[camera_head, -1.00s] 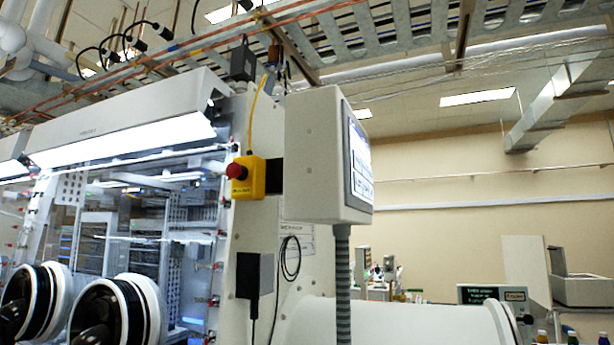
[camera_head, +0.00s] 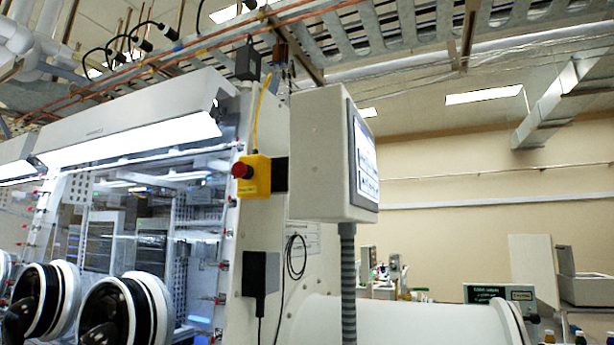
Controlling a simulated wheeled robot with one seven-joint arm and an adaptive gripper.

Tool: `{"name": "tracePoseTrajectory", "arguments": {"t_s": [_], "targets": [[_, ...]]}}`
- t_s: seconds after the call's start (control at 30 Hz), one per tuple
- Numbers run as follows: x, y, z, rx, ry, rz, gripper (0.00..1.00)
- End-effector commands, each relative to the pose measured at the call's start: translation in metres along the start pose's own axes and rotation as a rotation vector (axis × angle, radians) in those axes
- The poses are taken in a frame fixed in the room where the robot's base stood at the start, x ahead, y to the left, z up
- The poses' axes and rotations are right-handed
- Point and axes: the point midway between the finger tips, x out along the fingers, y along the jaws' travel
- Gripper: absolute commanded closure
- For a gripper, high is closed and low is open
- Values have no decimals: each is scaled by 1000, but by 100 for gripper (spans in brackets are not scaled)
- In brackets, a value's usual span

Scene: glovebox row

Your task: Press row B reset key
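No key marked as a row B reset key can be made out. A yellow box with a red mushroom button (camera_head: 241,171) is fixed to the right end of the glovebox (camera_head: 130,118). A grey control box (camera_head: 320,150) stands beside it on a ribbed post, with a lit screen (camera_head: 364,160) on its right face. The screen is seen at a steep angle and its text is unreadable. A small dark grey box (camera_head: 260,273) with a cable hangs lower on the glovebox end. My gripper is not in view.
Black-ringed glove ports (camera_head: 124,312) stick out at the lower left. A white cylinder (camera_head: 410,322) lies below the control box. A device with a small dark display (camera_head: 498,294) stands at the lower right. Cable trays and pipes run overhead.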

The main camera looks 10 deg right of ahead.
Motion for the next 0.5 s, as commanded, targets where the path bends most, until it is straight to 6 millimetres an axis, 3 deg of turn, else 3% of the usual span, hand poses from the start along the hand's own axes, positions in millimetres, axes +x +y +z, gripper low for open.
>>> {"name": "tracePoseTrajectory", "arguments": {"t_s": [0.03, 0.2, 0.5], "targets": [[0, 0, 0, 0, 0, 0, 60], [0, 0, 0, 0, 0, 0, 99], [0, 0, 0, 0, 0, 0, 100]]}}
